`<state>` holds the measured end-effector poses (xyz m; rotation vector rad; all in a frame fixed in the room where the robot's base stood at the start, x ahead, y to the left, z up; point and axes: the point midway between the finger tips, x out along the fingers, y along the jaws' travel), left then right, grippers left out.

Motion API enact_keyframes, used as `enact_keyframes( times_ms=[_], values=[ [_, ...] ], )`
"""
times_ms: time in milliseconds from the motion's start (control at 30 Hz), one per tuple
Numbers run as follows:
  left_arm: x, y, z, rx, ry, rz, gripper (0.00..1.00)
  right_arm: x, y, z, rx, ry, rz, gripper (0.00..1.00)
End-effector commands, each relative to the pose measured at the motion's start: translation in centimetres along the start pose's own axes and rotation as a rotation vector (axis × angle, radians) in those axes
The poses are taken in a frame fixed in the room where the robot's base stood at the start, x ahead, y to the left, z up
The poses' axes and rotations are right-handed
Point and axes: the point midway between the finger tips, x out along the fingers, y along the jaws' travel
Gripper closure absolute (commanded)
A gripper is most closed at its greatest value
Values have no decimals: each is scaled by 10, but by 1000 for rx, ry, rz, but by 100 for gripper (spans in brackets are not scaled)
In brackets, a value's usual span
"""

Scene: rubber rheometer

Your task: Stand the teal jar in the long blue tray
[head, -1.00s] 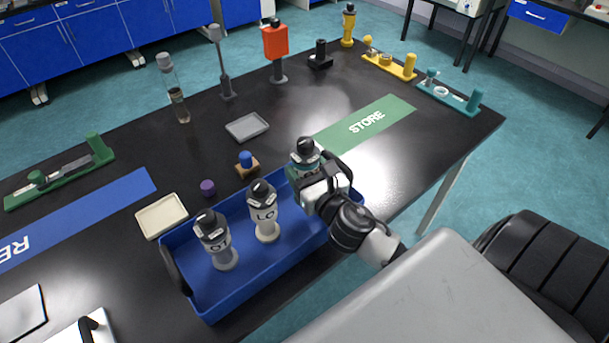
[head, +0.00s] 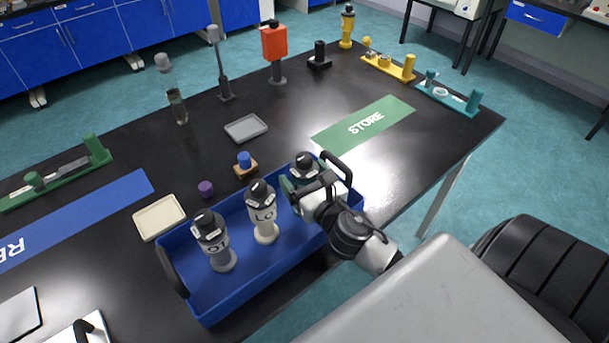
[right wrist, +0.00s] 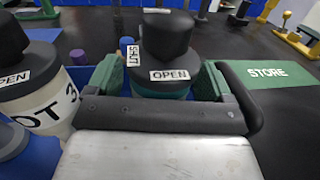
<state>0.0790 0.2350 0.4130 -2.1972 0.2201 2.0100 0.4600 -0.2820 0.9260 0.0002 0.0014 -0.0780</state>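The teal jar (head: 305,176), with a black cap, stands upright at the right end of the long blue tray (head: 199,305), beside two white jars. Its base is hidden by the tray wall and my gripper. My right gripper (head: 304,190) is low around the jar, one finger on each side. In the right wrist view, the green finger pads flank the teal jar (right wrist: 162,92), with a narrow gap showing on the left, so the gripper looks open. The cap there reads OPEN. My left gripper is not in view.
Two white jars (head: 262,215) (head: 216,243) stand in the tray's left and middle parts. The tray's black handle (head: 338,165) is close to my right gripper. A blue-topped stopper (head: 245,162), purple stopper (head: 206,188) and cream dish (head: 160,217) lie behind. The green STORE strip (head: 365,125) is clear.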

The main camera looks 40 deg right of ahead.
Motion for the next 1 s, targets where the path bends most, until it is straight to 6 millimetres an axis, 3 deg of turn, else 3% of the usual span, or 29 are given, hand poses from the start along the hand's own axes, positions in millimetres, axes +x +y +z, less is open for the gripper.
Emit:
enact_keyframes(
  times_ms=[267, 433, 500, 800, 1000],
  values=[
    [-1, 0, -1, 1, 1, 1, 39, 0, 0, 1, 0, 0, 0, 16],
    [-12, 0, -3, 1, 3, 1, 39, -1, 0, 18, -1, -1, 0, 16],
    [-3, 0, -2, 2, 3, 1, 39, -15, 0, 9, 0, 3, 1, 16],
    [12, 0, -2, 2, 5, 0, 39, -79, 0, 8, 1, 4, 0, 16],
    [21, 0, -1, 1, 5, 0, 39, -108, 0, 9, 1, 2, -1, 16]
  ],
)
